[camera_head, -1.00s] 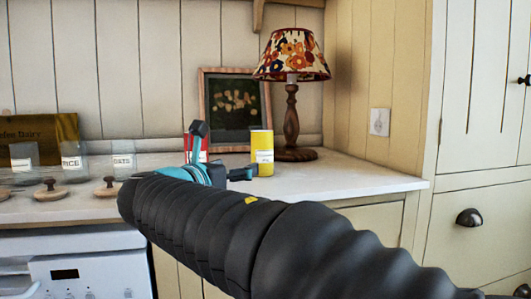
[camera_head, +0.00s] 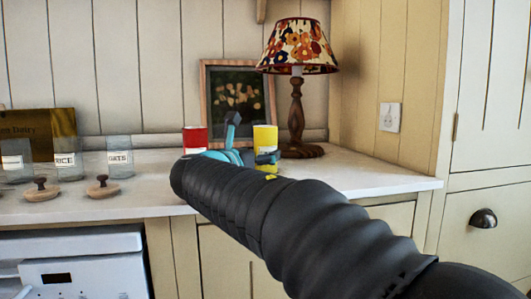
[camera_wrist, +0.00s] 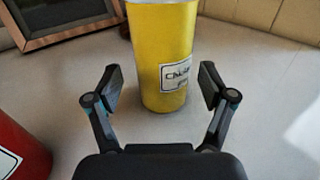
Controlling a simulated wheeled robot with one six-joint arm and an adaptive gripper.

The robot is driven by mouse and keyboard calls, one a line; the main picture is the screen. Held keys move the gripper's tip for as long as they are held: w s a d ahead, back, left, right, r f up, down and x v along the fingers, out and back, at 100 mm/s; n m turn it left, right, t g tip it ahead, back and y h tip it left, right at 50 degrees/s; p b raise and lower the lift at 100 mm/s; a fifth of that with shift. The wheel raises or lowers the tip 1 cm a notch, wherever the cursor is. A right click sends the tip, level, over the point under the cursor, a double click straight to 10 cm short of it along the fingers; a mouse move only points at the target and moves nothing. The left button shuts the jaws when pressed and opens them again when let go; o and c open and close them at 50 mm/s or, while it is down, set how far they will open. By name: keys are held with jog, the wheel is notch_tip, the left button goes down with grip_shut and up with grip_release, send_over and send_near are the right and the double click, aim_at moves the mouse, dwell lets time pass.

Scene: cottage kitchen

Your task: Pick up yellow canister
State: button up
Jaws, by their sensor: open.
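The yellow canister (camera_head: 265,138) stands upright on the white counter, in front of the lamp and picture frame. In the wrist view the yellow canister (camera_wrist: 162,50) stands straight ahead, with a white label on its front right. My gripper (camera_wrist: 157,80) is open and empty. Its two fingers reach toward the canister's lower part, one to each side, with a gap to the canister on the left. I cannot tell if the right finger touches it. In the head view my gripper (camera_head: 248,140) partly covers the canister's lower left.
A red canister (camera_head: 195,138) stands left of my gripper and shows in the wrist view (camera_wrist: 18,145). A lamp (camera_head: 297,110) and a picture frame (camera_head: 204,92) stand behind. Jars (camera_head: 119,160) and wooden lids (camera_head: 103,189) are at left. The counter's right side (camera_head: 370,180) is clear.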

aim_at(269, 147)
jog(key=shift+r+x, duration=0.15)
jog(key=shift+x, duration=1.25)
jog(key=shift+r+x, duration=0.15)
jog(key=shift+x, duration=1.25)
jog(key=shift+s+d, duration=0.1)
jog(key=shift+s, duration=0.05)
jog(key=c, duration=1.3)
jog(key=shift+r, duration=0.1)
